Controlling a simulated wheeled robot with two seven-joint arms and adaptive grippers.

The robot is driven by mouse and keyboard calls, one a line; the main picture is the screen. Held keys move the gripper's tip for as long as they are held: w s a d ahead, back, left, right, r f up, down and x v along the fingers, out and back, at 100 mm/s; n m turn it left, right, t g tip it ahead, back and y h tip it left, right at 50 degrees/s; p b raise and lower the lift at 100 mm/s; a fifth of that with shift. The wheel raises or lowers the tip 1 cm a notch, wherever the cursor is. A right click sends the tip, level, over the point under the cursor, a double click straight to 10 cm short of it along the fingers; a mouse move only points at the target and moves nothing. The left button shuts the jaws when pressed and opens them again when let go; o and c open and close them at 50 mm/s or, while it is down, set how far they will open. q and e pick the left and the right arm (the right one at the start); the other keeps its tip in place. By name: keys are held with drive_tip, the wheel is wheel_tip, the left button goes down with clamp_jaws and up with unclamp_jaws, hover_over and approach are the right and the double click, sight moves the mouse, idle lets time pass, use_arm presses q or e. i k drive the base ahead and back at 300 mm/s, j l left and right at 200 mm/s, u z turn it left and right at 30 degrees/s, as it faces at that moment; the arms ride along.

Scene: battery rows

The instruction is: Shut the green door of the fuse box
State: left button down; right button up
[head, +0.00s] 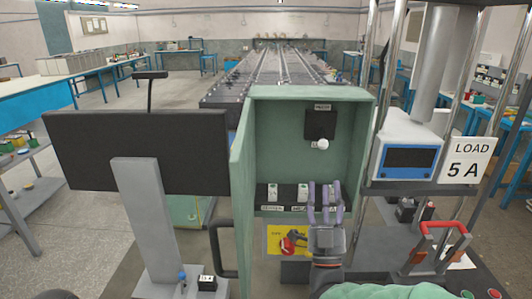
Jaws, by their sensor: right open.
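The green fuse box (268,120) stands in the middle of the head view with its front open. Its green door (240,190) hangs on the left side and swings out toward me, seen almost edge-on. A black loop handle (222,272) sticks out to the left low on the door. My right gripper (325,190) is open, fingers up, in front of the lower right part of the box, hiding part of its bottom row. It is to the right of the door and apart from it. I see nothing between its fingers. My left gripper is not in view.
Inside the box are a black switch with a white knob (323,144) and white fuses (272,193). A dark monitor (135,150) stands left of the door. A blue-fronted meter (409,158) and a "LOAD 5 A" sign (467,160) are on the right.

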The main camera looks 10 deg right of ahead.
sight(241, 162)
drive_tip(key=k+j, duration=0.2)
drive_tip(key=k, duration=0.3)
drive_tip(key=k+j, duration=0.15)
drive_tip(key=k, duration=0.3)
